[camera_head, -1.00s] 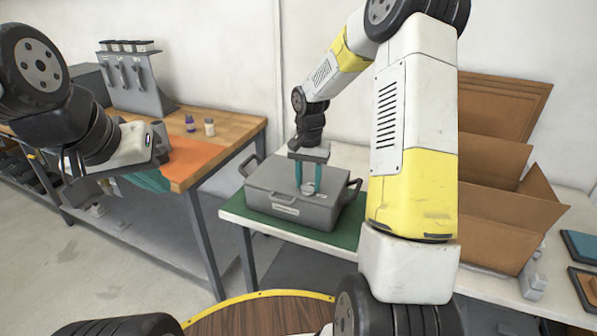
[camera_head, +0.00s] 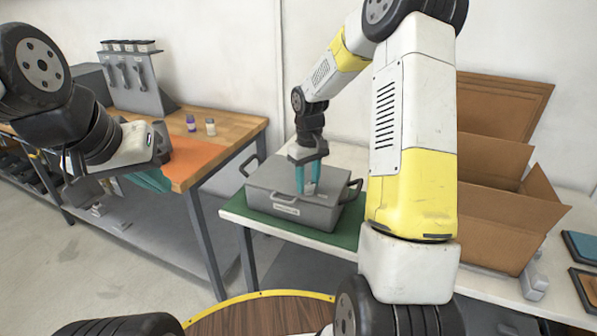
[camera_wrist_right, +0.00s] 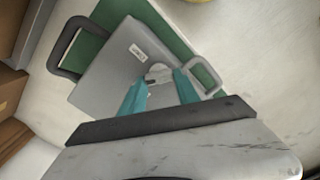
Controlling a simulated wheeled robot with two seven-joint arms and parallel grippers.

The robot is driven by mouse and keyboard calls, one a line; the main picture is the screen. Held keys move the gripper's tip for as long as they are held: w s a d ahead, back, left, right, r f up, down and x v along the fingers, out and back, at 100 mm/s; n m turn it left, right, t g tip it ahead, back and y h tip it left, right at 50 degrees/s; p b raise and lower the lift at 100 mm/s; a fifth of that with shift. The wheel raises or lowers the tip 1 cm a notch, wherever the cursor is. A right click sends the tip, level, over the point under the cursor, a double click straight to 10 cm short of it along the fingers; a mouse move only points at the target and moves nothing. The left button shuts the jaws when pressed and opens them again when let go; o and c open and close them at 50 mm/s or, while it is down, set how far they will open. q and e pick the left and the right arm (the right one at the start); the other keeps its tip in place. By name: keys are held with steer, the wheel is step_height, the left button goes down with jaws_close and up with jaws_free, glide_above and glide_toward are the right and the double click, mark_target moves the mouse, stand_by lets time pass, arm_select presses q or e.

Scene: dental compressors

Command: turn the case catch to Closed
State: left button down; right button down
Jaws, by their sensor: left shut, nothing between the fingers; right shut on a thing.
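A grey case (camera_head: 285,205) with dark side handles sits on a green mat (camera_head: 240,208) on the white table. My right gripper (camera_head: 308,190) points down at the case top, its teal fingers shut on the light-coloured case catch. In the right wrist view the catch (camera_wrist_right: 158,72) shows at the tips of the right gripper (camera_wrist_right: 166,84), with a small label (camera_wrist_right: 138,51) on the case near it. The label's writing is too small to read. My left gripper (camera_head: 150,180) is shut and empty, by the orange mat, partly hidden by its own wrist.
A wooden bench (camera_head: 235,128) with an orange mat (camera_head: 195,160) and two small bottles stands to the left. Brown cardboard boxes (camera_head: 490,215) stand on the white table to the right of my right arm. Flat trays (camera_head: 582,246) lie at the far right.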

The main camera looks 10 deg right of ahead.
steer(key=n, duration=0.6)
steer(key=shift+s, duration=0.1)
steer(key=shift+n, duration=0.3)
stand_by(0.3)
steer(key=c, duration=0.9)
jaws_free()
steer(key=shift+r, duration=0.1)
step_height(320, 180, up, 8)
steer(key=shift+f, duration=0.2)
